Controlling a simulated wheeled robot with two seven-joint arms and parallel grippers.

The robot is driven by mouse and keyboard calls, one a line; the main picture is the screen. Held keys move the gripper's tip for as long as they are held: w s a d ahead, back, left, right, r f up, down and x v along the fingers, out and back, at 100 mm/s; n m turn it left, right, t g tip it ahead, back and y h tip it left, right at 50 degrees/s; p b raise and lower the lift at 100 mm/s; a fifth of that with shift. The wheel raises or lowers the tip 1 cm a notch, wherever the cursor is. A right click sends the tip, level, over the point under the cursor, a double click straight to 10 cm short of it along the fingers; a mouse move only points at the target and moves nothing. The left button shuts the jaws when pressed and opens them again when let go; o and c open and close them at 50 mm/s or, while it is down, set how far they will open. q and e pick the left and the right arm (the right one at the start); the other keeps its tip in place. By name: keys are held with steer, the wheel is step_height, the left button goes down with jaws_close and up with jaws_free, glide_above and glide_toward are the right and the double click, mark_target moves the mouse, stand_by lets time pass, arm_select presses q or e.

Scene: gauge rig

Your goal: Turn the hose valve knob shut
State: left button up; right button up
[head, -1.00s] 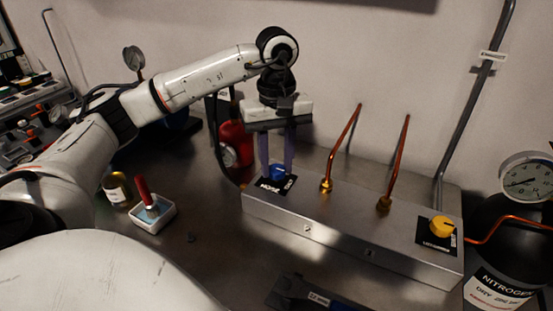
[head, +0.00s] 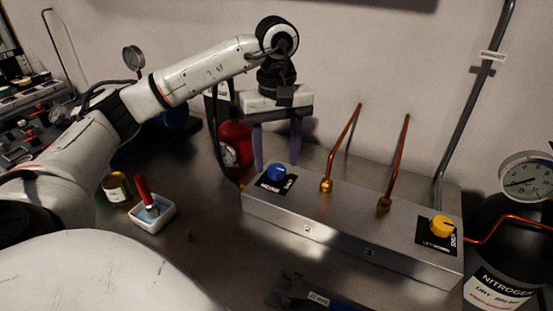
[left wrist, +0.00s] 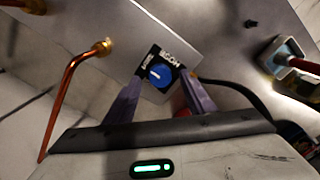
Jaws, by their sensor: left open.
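The blue hose valve knob (head: 276,173) sits on a black "HOSE" label (head: 289,184) at the left end of the grey metal manifold box. My left gripper (head: 277,163) is open, its two purple fingers pointing down behind and above the knob, apart from it and holding nothing. In the left wrist view the knob (left wrist: 160,77) shows between the fingertips (left wrist: 162,76), with a white pointer mark on its face. The label lies beside it. My right gripper is not in view.
Two copper pipes (head: 343,147) (head: 395,164) rise from the manifold (head: 350,215). A yellow knob (head: 441,226) is at its right end. A red cylinder (head: 235,143) stands behind left. A white tray (head: 152,218) holds a red-handled brush. A nitrogen tank (head: 500,240) stands right.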

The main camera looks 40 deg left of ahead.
mark_target(276, 168)
arm_select(q)
step_height(276, 168, up, 9)
steer(key=p, duration=0.2)
steer(key=shift+f, duration=0.15)
stand_by(0.4)
